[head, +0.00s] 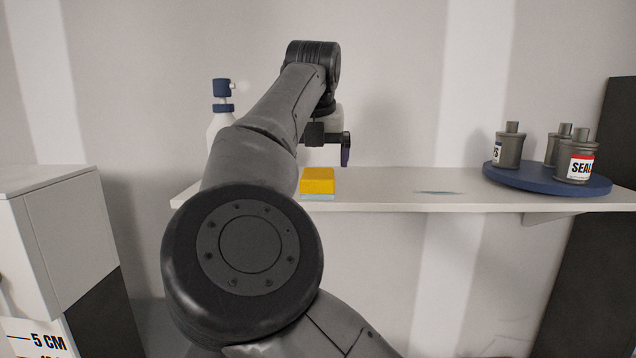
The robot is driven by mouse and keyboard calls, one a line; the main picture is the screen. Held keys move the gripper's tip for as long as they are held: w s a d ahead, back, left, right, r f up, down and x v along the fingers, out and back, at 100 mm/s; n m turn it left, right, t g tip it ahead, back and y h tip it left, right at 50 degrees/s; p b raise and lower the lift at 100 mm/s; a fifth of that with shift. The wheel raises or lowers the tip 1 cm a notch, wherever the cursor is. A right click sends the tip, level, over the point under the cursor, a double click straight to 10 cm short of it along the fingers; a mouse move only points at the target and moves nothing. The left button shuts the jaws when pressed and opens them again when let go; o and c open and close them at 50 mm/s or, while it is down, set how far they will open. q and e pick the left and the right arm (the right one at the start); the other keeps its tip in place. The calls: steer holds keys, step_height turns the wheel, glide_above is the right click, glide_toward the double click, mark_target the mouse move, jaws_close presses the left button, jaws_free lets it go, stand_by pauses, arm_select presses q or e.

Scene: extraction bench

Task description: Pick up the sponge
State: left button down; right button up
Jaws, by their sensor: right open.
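The yellow sponge (317,181) lies on the white wall shelf (400,203), near its front edge and left of the shelf's middle. A thin pale blue layer shows under it; I cannot tell whether that is part of the sponge. My right gripper (328,158) is open above the sponge and apart from it in the picture. One dark finger shows on its right side; the other is mostly hidden by my own arm. My right forearm covers the shelf left of the sponge. My left gripper is not in view.
A white bottle with a blue cap (222,88) stands behind my arm at left. A blue round tray (545,181) with several grey labelled containers (578,166) sits at the shelf's right. A flat grey-blue mark (438,192) lies mid-shelf. A white cabinet (60,235) stands at left.

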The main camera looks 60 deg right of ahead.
mark_target(318, 173)
steer(key=shift+p+x, duration=0.35)
steer(key=shift+x, duration=1.95)
steer(key=shift+s+d, duration=0.1)
steer(key=shift+s, duration=0.1)
steer(key=c, duration=1)
steer(key=shift+r, duration=0.5)
steer(key=r, duration=0.1)
steer(key=s+r, duration=0.1)
steer(key=r, duration=0.1)
steer(key=shift+d+r+b, duration=0.15)
steer(key=shift+r+b, duration=0.15)
steer(key=shift+b, duration=0.1)
steer(key=s+d+r+b, duration=0.1)
steer(key=s+d+r, duration=0.1)
steer(key=s+r, duration=0.4)
steer(key=s, duration=0.4)
steer(key=shift+s+r+b, duration=0.2)
steer(key=shift+s+b, duration=0.05)
steer(key=shift+b, duration=0.05)
